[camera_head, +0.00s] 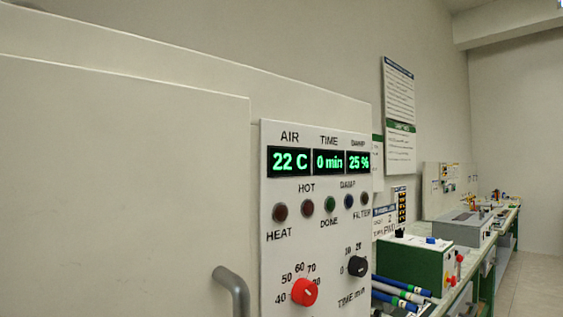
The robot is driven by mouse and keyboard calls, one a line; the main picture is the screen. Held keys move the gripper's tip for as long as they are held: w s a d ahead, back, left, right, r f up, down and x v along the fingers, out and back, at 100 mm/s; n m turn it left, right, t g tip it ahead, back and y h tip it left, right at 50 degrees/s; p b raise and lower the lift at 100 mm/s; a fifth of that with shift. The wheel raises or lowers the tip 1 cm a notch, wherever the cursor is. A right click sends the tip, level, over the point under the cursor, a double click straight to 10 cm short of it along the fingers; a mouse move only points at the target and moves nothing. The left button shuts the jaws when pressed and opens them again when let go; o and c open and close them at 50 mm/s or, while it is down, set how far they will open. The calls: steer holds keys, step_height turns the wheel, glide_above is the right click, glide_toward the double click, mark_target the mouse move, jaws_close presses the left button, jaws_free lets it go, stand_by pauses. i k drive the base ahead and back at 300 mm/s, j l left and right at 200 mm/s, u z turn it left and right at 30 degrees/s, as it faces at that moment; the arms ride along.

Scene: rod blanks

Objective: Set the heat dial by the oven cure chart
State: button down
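The red heat dial (304,292) sits low on the oven's white control panel (272,262), with marks 40, 50, 60 and 70 readable around it. Its exact setting is too small to tell. The black time dial (357,266) is to its upper right. Green displays (318,161) read AIR 22 C, TIME 0 min and DAMP 25 %. The HEAT lamp (280,211) looks dark red and unlit. Posted sheets (399,90) hang on the wall behind, their text too small to read; I cannot tell which is the cure chart. My gripper is not in view.
The oven's large pale door (120,190) fills the left, with a grey handle (232,288) sticking out beside the panel. At right, a bench holds a green and white box (415,265), blue-and-white rods (400,290) and a grey machine (462,228). Floor (530,265) shows at far right.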

mark_target(304, 292)
steer(key=i+l+u, duration=0.5)
steer(key=l+u, duration=0.15)
steer(key=l, duration=0.15)
steer(key=i+l, duration=0.15)
steer(key=l, duration=0.2)
steer(key=i+l, duration=0.15)
steer(key=l, duration=0.2)
steer(key=i+l+u, duration=0.1)
steer(key=l, duration=0.25)
steer(key=i+l, duration=0.2)
steer(key=l, duration=0.15)
steer(key=i+l, duration=0.15)
steer(key=l, duration=0.2)
steer(key=i+l+u, duration=0.1)
steer(key=l, duration=0.3)
steer(key=i+l, duration=0.15)
steer(key=l, duration=0.2)
steer(key=i+l, duration=0.1)
steer(key=l, duration=0.25)
steer(key=l+u, duration=0.1)
steer(key=u, duration=0.8)
steer(key=k+l+u, duration=0.1)
steer(key=u, duration=0.4)
steer(key=k+u, duration=0.1)
steer(key=u, duration=0.35)
steer(key=k+u, duration=0.1)
steer(key=u, duration=0.35)
